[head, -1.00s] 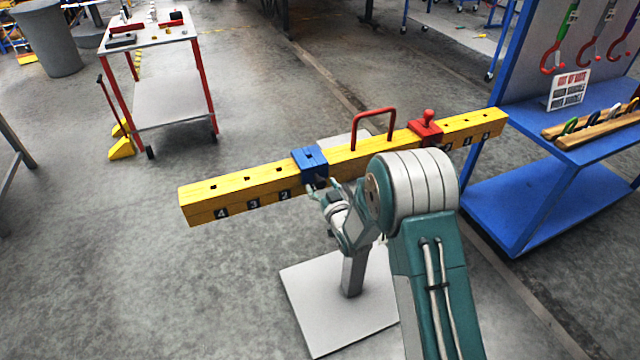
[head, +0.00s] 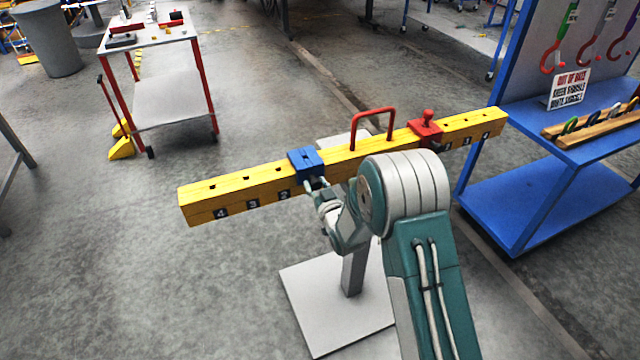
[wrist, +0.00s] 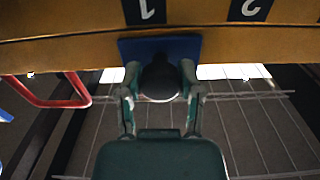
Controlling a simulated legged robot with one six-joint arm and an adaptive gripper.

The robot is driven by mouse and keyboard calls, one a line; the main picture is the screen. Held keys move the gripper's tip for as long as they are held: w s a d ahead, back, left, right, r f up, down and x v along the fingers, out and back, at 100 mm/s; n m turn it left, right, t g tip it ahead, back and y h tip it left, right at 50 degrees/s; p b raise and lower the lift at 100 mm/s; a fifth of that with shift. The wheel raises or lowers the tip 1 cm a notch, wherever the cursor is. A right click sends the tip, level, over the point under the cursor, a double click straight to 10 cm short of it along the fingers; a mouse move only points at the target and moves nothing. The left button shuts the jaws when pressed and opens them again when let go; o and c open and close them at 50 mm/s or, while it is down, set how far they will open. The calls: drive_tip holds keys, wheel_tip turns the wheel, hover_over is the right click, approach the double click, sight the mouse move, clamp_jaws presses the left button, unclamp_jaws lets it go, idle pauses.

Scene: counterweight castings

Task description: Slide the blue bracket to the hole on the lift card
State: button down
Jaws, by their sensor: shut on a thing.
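The blue bracket (head: 306,160) sits around the yellow beam (head: 240,184), left of the red handle. It also shows in the wrist view (wrist: 128,48), close to the upside-down label 1 and slightly toward label 2. My gripper (wrist: 160,84) is shut on the dark round knob of the bracket, below the beam's label side. In the head view my gripper (head: 316,185) is small and partly merged with the wrist. Labels 4, 3 and 2 show on the beam's left half, with holes on top. A white card (head: 569,88) reads "OUT OF DATE"; its smaller lines are hard to read.
A red bracket with a knob (head: 425,128) sits on the beam's right half. A red handle (head: 371,128) rises mid-beam. A blue rack (head: 540,190) stands right. A red-legged cart (head: 160,100) stands back left. The beam left of the blue bracket is clear.

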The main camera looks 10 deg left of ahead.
drive_tip(key=s+a, duration=0.4)
drive_tip(key=a, duration=0.3)
drive_tip(key=s+a, duration=0.4)
drive_tip(key=a, duration=0.4)
drive_tip(key=s+a, duration=0.5)
drive_tip(key=a, duration=0.2)
drive_tip(key=shift+a, duration=0.3)
drive_tip(key=shift+c, duration=1.2)
unclamp_jaws()
drive_tip(key=v, duration=1.2)
drive_tip(key=shift+w, duration=0.1)
